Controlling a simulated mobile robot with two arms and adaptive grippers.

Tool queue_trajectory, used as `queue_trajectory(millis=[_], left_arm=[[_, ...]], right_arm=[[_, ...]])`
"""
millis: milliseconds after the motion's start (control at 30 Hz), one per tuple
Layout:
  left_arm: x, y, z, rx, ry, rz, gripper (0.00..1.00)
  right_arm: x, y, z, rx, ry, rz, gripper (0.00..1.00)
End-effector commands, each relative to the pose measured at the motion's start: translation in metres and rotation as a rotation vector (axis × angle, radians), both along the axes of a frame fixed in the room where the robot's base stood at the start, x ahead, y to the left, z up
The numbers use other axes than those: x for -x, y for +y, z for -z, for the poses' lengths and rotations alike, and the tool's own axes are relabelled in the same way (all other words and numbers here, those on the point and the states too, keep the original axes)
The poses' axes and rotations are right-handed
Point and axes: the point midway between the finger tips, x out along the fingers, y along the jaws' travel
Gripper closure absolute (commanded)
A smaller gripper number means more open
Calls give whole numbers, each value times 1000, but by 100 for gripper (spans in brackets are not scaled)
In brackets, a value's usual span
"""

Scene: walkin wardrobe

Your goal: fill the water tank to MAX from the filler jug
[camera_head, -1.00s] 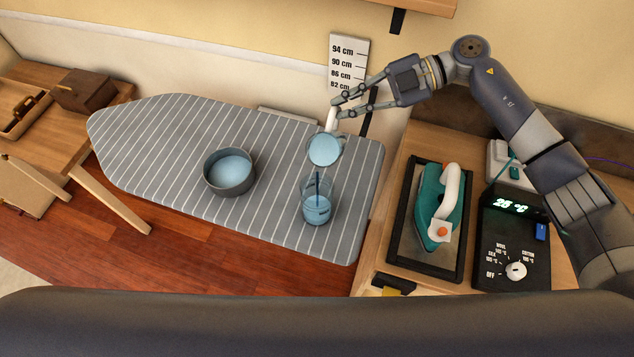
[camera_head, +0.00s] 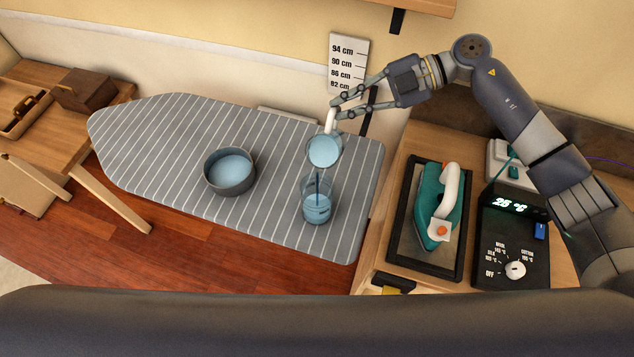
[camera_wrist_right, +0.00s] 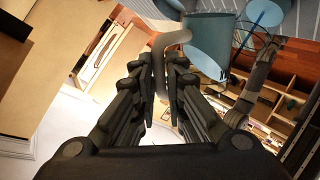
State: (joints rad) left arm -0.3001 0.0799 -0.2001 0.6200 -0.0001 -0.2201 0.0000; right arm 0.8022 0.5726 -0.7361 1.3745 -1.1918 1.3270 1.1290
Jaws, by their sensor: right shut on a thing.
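My right gripper (camera_head: 334,106) is shut on the pale handle of the filler jug (camera_head: 324,151), above the right part of the ironing board. The jug is tilted, with light blue water in it. Just below and in front of it stands the clear water tank (camera_head: 316,208), upright on the board and partly filled with blue water. A thin dark blue streak runs from the jug's lip down into the tank. The MAX mark cannot be read. The right wrist view shows the fingers around the handle (camera_wrist_right: 163,55) and the bluish jug (camera_wrist_right: 209,45). My left gripper is out of view.
A grey bowl of water (camera_head: 230,171) stands left of the tank on the striped ironing board (camera_head: 150,135). To the right are a teal iron (camera_head: 437,210) on a dark rest and a black control box (camera_head: 512,240) reading 25 °C. A height scale (camera_head: 347,65) stands behind.

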Motion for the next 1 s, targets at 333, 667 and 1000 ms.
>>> queue_trajectory(millis=[333,667,1000], left_arm=[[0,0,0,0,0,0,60],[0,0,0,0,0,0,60],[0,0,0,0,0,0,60]], right_arm=[[1,1,-2,4,-22,0,100],[2,1,-2,12,-39,0,100],[4,1,-2,17,-58,-1,100]])
